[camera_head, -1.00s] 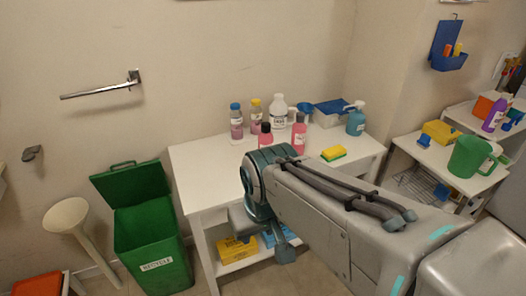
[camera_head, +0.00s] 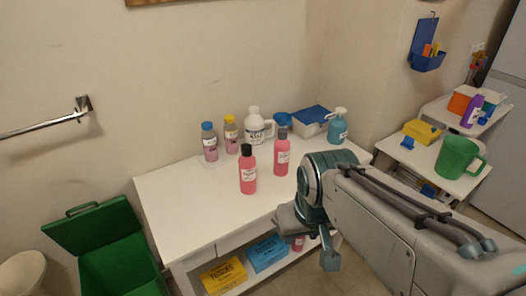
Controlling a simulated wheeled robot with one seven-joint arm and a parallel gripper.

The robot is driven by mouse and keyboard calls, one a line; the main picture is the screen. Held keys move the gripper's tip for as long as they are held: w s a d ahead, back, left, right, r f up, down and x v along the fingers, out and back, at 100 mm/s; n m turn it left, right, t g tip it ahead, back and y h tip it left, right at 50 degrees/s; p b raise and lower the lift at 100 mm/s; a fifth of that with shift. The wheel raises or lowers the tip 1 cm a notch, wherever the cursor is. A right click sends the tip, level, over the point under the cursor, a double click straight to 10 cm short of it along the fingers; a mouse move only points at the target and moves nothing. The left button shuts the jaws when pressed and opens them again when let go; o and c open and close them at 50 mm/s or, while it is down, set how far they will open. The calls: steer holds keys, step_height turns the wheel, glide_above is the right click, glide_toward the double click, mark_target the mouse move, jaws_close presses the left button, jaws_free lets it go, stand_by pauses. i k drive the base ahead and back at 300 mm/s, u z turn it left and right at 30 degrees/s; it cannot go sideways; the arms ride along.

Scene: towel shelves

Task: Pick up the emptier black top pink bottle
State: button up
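Two pink bottles stand upright on the white table. The nearer pink bottle (camera_head: 248,172) has a black top. The farther pink bottle (camera_head: 282,153) stands to its right with a dark, greyish top. Both look pink along most of their height, and I cannot tell which is emptier. Another pink bottle (camera_head: 298,243) shows partly on the lower shelf behind my arm. The end of my arm, with my gripper (camera_head: 329,256), is low at the table's front right, apart from the two bottles on top. Its fingers are not clear, and I see nothing held.
The white table (camera_head: 185,200) also bears two blue- and yellow-capped bottles (camera_head: 220,141), a white jug (camera_head: 254,126), a blue-lidded box (camera_head: 312,118) and a spray bottle (camera_head: 338,128). Its left front is clear. A green bin (camera_head: 110,255) stands left; a side table with a green pitcher (camera_head: 457,157) stands right.

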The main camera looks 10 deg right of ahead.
mark_target(248, 169)
steer(key=z, duration=0.05)
steer(key=i, duration=0.65)
steer(key=u, duration=2.45)
steer(key=k, duration=0.8)
steer(key=z, duration=1.05)
steer(key=i, duration=0.5)
steer(key=z, duration=0.1)
